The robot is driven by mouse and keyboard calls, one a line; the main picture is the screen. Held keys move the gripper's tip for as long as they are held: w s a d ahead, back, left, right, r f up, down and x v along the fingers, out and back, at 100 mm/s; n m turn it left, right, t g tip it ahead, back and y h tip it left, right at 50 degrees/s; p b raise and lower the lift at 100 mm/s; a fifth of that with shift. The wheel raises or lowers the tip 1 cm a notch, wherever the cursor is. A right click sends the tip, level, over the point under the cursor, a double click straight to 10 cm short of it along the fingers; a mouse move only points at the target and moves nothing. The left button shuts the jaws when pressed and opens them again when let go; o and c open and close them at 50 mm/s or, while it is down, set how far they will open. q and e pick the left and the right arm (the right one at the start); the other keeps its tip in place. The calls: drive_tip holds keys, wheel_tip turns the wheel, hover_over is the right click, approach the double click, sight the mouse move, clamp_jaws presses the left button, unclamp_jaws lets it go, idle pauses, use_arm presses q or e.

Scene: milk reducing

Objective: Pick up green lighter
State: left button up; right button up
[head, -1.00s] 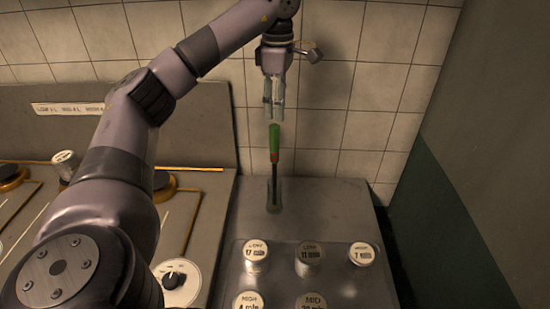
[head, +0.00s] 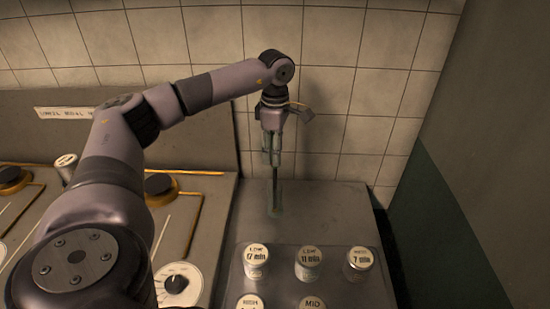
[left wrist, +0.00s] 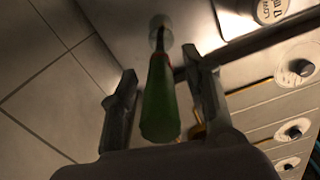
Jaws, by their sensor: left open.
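The green lighter (left wrist: 160,97) stands upright in a small clear holder (head: 275,207) at the back of the grey counter. Its green handle lies between the two open fingers of my left gripper (left wrist: 160,85) in the left wrist view, with a gap visible on each side. In the head view my left gripper (head: 272,150) points down over the lighter and hides its green handle. Only the dark lower shaft (head: 275,185) shows below the fingers. My right gripper is not in view.
Several round-lidded jars with time labels, such as this one (head: 309,262), stand in front of the lighter on the counter. The stove (head: 205,215) with burners and knobs is to the left. A tiled wall (head: 340,110) rises close behind the lighter.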

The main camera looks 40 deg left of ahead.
use_arm(q)
drive_tip(key=shift+c, duration=0.5)
clamp_jaws()
drive_tip(key=shift+r, duration=0.1)
